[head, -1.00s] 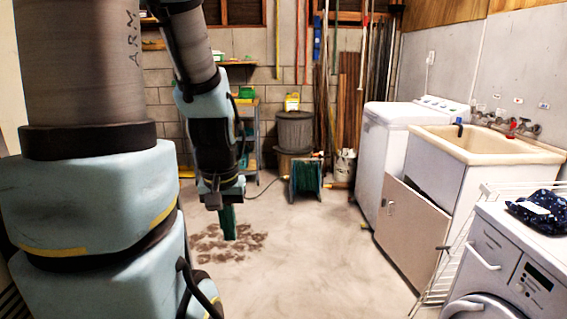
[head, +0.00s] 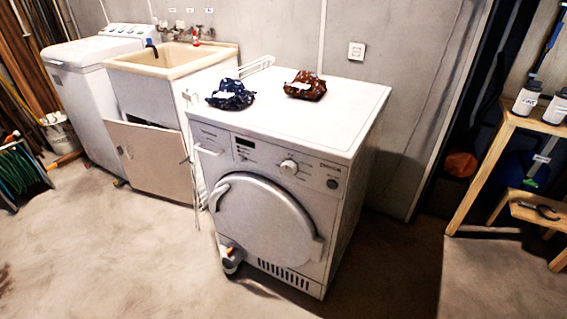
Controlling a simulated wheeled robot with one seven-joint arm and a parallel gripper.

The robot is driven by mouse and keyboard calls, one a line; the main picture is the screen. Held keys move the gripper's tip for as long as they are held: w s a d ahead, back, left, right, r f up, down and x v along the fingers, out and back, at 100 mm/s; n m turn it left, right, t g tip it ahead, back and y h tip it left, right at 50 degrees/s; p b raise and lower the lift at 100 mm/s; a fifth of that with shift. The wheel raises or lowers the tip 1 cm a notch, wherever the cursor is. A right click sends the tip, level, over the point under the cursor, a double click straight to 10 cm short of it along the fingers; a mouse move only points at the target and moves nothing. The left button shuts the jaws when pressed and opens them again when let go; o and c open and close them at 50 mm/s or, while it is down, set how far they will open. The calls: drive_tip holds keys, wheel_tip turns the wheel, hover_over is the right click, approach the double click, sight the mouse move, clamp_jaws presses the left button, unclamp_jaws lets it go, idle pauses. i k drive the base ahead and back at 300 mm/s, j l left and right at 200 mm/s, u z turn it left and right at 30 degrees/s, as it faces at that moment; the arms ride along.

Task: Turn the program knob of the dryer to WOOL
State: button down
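The dryer (head: 345,190) is a white front-loading machine standing against the grey wall, near the middle of the head view. Its program knob (head: 289,166) is a round white dial on the upper front panel, right of a small dark display (head: 244,142). The labels around the knob are too small to read, so I cannot tell which program it points at. The round door (head: 265,216) below looks shut. My gripper and arm are not in view now.
A blue patterned bundle (head: 231,94) and a brown one (head: 305,85) lie on the dryer top. A bottle (head: 230,259) stands on the floor by its front. A sink (head: 172,58) and a white washer (head: 85,80) stand left. A wooden bench (head: 490,165) stands right.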

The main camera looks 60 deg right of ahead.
sight(288, 168)
drive_tip(key=k+z, duration=0.15)
drive_tip(key=z, duration=0.55)
drive_tip(key=j+z, duration=0.15)
drive_tip(key=z, duration=0.25)
drive_tip(key=i, duration=0.05)
